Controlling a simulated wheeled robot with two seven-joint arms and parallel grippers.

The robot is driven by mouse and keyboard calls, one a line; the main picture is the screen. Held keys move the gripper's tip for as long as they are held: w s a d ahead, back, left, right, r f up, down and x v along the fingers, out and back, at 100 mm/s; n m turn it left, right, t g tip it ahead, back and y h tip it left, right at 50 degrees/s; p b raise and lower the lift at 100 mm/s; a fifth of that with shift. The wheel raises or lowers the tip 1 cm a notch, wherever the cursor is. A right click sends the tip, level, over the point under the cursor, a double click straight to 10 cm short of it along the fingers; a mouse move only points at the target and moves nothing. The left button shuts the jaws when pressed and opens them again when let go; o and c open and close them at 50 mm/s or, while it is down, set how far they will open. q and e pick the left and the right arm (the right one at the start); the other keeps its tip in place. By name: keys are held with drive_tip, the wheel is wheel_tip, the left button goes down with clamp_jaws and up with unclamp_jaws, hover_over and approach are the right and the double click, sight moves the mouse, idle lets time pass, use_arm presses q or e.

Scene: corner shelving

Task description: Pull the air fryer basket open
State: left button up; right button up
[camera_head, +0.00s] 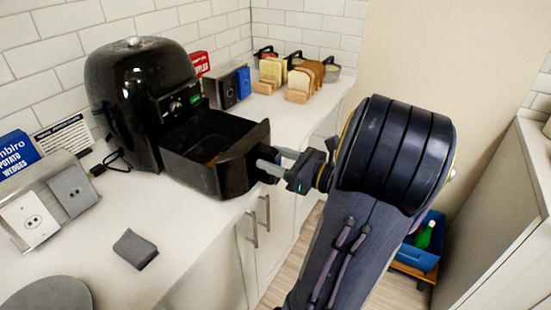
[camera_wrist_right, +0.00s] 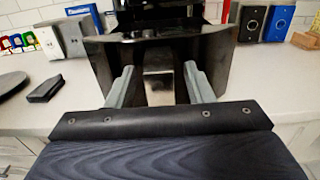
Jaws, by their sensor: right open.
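The black air fryer (camera_head: 135,85) stands on the white counter against the tiled wall. Its basket (camera_head: 225,180) is drawn well out of the body, with its inside showing from above. The basket front also shows in the right wrist view (camera_wrist_right: 215,60). My right gripper (camera_head: 270,162) is at the basket front. In the right wrist view its two grey fingers (camera_wrist_right: 158,75) stand apart on either side of the basket handle (camera_wrist_right: 158,88), with gaps visible between fingers and handle. The inner end of the handle is partly hidden in the head view. My left gripper is not in view.
A grey block (camera_head: 134,249) and a round grey disc (camera_head: 48,293) lie on the counter (camera_head: 190,235). Outlet plates (camera_head: 30,217) stand at left. Bread slices in holders (camera_head: 290,75) stand behind.

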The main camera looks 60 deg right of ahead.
drive_tip(key=s+b, duration=0.1)
drive_tip(key=s, duration=0.6)
drive_tip(key=shift+s+d, duration=0.3)
drive_tip(key=shift+s, duration=0.1)
